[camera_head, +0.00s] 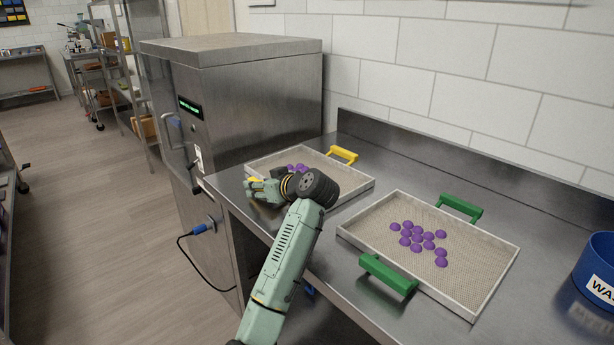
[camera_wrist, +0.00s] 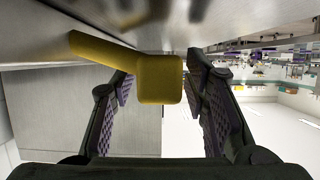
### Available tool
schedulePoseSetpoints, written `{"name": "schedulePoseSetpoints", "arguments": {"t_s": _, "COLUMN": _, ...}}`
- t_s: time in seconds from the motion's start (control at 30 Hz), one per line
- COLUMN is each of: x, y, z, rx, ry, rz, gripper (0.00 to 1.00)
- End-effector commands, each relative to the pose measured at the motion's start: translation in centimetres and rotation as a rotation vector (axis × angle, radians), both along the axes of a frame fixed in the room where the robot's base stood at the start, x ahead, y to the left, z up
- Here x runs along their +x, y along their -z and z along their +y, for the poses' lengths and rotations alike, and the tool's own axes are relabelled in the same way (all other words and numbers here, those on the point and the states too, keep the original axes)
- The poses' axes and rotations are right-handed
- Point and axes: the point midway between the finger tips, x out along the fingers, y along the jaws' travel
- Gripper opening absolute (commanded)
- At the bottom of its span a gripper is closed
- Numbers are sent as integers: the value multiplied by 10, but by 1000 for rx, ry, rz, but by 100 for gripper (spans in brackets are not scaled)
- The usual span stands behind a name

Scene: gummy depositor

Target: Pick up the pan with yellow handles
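The pan with yellow handles (camera_head: 338,172) is a shallow light tray on the steel counter, beside the large steel cabinet. It holds purple gummies (camera_head: 297,168), partly hidden by my arm. Its far yellow handle (camera_head: 343,154) is in plain view. The near yellow handle (camera_wrist: 158,78) shows large in the wrist view. My gripper (camera_wrist: 163,88) is open, with its two fingers on either side of the near handle's end. A gap shows between the handle and the right finger. In the head view my gripper (camera_head: 256,186) is at the pan's near left edge, largely hiding that handle.
A second pan with green handles (camera_head: 457,285) and purple gummies stands to the right on the counter. A blue bin (camera_head: 597,262) is at the far right. The steel cabinet (camera_head: 235,110) rises close to the left of the yellow-handled pan. A wall stands behind the counter.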

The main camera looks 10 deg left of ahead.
Motion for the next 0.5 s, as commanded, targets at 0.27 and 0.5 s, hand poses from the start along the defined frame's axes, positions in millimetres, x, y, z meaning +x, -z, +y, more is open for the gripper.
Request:
{"name": "schedulePoseSetpoints", "arguments": {"t_s": 0.27, "x": 0, "y": 0, "z": 0, "rx": 0, "ry": 0, "rz": 0, "gripper": 22}}
{"name": "schedulePoseSetpoints", "arguments": {"t_s": 0.5, "x": 0, "y": 0, "z": 0, "rx": 0, "ry": 0, "rz": 0, "gripper": 6}}
